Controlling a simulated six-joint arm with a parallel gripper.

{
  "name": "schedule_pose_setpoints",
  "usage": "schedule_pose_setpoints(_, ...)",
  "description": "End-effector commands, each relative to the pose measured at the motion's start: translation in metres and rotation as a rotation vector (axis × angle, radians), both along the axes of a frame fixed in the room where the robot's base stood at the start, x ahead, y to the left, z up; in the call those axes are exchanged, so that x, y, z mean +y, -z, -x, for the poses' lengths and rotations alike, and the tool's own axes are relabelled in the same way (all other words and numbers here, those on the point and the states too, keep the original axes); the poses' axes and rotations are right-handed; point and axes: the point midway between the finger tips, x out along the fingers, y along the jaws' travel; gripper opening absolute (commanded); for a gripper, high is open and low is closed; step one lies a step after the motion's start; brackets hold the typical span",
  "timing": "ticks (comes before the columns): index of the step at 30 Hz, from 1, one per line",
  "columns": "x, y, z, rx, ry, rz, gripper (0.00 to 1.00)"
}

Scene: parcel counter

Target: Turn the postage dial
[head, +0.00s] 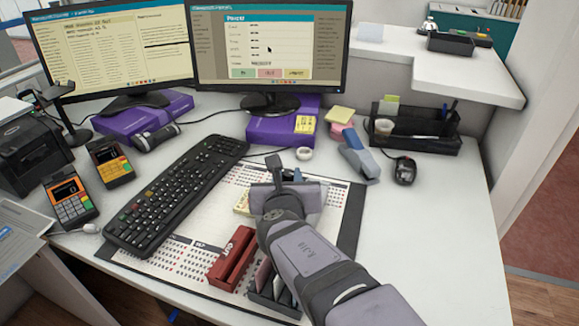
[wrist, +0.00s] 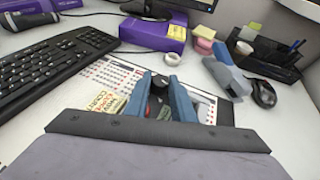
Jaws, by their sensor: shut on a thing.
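The postage dial (wrist: 159,79) shows in the wrist view as a small dark round knob between the tips of my gripper's two blue fingers. My gripper (wrist: 161,84) is shut on it, one finger on each side. The lower part of the dial and any scale are hidden or too small to read. In the head view my gripper (head: 276,165) is over the far part of the calendar mat (head: 338,205), and the gripper hides most of the dial there.
A keyboard (head: 178,190) lies left of my gripper. A yellow note pad (head: 242,204) lies close beside it. A red holder (head: 233,258) stands nearer. A stapler (head: 355,155) and mouse (head: 405,170) lie to the right. The counter's right front (head: 430,240) is clear.

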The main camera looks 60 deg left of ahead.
Motion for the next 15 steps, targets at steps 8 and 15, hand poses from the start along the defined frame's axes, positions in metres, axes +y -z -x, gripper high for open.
schedule_pose_setpoints(8, 0.0037, -0.0068, 0.0064, -0.001, 0.236, 0.005, 0.0)
schedule_pose_setpoints(15, 0.0053, -0.0049, 0.007, -0.002, 0.386, 0.003, 0.0)
